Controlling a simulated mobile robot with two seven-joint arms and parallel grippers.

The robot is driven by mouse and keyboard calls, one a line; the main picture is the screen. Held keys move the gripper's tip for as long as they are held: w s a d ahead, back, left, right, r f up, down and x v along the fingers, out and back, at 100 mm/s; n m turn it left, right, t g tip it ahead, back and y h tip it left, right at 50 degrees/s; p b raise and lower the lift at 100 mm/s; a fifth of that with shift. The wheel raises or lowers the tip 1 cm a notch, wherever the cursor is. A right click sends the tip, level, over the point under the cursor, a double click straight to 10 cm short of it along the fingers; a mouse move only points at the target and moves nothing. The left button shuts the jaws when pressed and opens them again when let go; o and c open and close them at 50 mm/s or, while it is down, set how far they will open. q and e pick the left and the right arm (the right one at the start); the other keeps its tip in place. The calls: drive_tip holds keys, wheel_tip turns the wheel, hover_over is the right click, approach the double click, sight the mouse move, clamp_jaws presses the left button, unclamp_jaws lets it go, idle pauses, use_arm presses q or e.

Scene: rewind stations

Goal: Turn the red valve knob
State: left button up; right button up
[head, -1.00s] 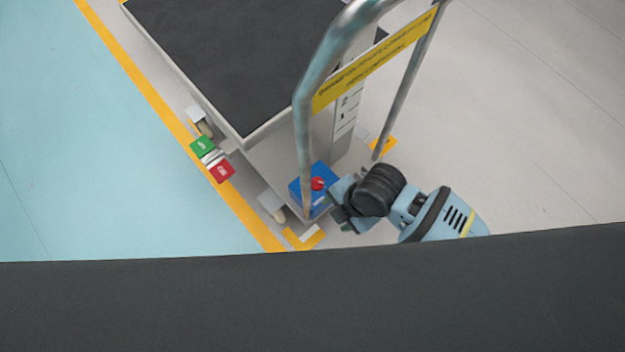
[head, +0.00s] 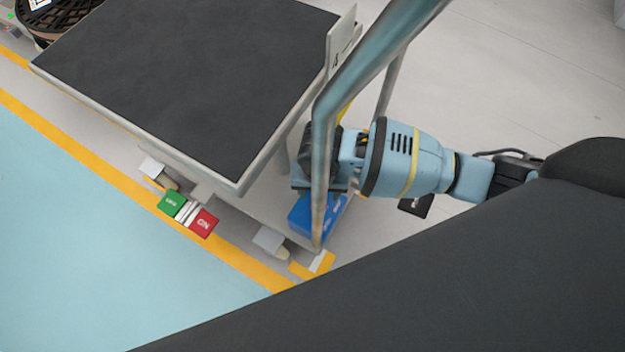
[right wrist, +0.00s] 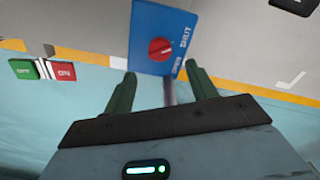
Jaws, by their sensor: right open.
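The red valve knob (right wrist: 161,49) sits on a blue box marked with white lettering, OPEN and SHUT (right wrist: 178,22), in the right wrist view. In the head view the blue box (head: 301,218) shows on the low cart base, and my right gripper hides the knob. My right gripper (right wrist: 158,80) is open; its two green fingers point toward the box, one on each side below the knob, with nothing between them but a grey post. In the head view my right gripper (head: 318,175) is behind the metal handrail, above the box. My left gripper is not in view.
A metal handrail (head: 322,130) stands close to my right gripper. A dark-topped platform (head: 190,75) fills the upper left. Green (head: 171,203) and red (head: 203,222) pedals lie along its edge, by a yellow floor line. Open grey floor lies at the right.

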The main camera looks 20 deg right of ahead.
drive_tip(key=shift+f, duration=0.1)
drive_tip(key=shift+f, duration=0.3)
wheel_tip(320, 180, down, 7)
drive_tip(key=b, duration=0.3)
drive_tip(key=shift+b, duration=0.4)
drive_tip(key=c, duration=0.9)
drive_tip(key=shift+c, duration=0.2)
